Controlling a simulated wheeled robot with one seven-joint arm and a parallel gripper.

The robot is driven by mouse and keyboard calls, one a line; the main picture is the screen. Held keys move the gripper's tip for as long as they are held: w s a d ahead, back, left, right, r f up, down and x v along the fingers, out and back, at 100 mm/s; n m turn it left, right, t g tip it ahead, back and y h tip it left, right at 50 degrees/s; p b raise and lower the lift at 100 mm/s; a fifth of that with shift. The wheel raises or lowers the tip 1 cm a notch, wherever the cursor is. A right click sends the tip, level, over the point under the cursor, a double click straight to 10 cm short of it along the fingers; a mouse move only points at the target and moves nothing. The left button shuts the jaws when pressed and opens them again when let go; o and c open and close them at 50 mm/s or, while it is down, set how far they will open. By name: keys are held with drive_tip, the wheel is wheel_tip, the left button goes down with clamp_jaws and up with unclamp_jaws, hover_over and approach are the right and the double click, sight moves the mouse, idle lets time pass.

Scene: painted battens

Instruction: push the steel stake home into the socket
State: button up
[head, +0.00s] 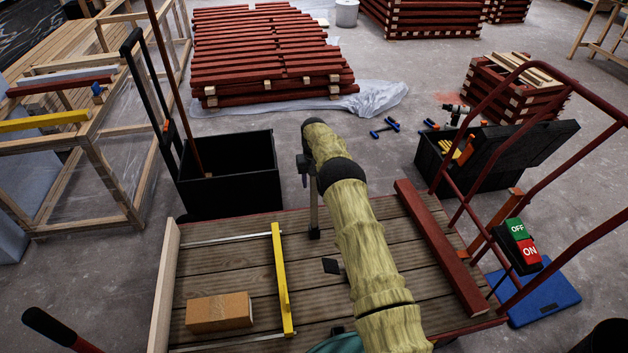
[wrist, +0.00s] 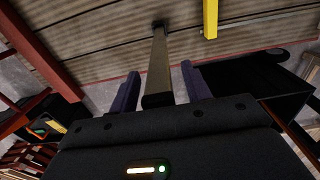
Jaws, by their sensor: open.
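The steel stake (head: 314,208) stands about upright at the far edge of the slatted cart deck, its foot at a small dark socket (head: 314,234). In the wrist view the stake (wrist: 159,65) runs from the near body of my gripper to the dark socket (wrist: 159,23) on the deck. My gripper (wrist: 161,70) is open, one finger on each side of the stake with gaps visible. In the head view my gripper (head: 304,168) is at the stake's top, partly hidden by my arm. How deep the stake sits is hidden.
The deck (head: 210,268) carries a yellow batten (head: 282,280), a cardboard box (head: 219,312) and a dark red beam (head: 440,248). A black bin (head: 228,172) stands beyond its left side, an open toolbox (head: 480,155) beyond its right. Red rails (head: 560,85) edge the right.

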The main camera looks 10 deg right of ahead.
wheel_tip(320, 180, up, 17)
drive_tip(key=p, duration=0.3)
drive_tip(key=shift+r, duration=0.15)
idle(0.7)
drive_tip(key=s+r+t, duration=0.1)
drive_tip(key=s+r, duration=0.3)
drive_tip(key=s, duration=0.4)
drive_tip(key=s+r, duration=0.4)
drive_tip(key=s, duration=0.3)
drive_tip(key=s+t, duration=0.2)
drive_tip(key=s, duration=2.4)
wheel_tip(320, 180, up, 23)
drive_tip(key=p, duration=2.4)
drive_tip(key=shift+w, duration=0.25)
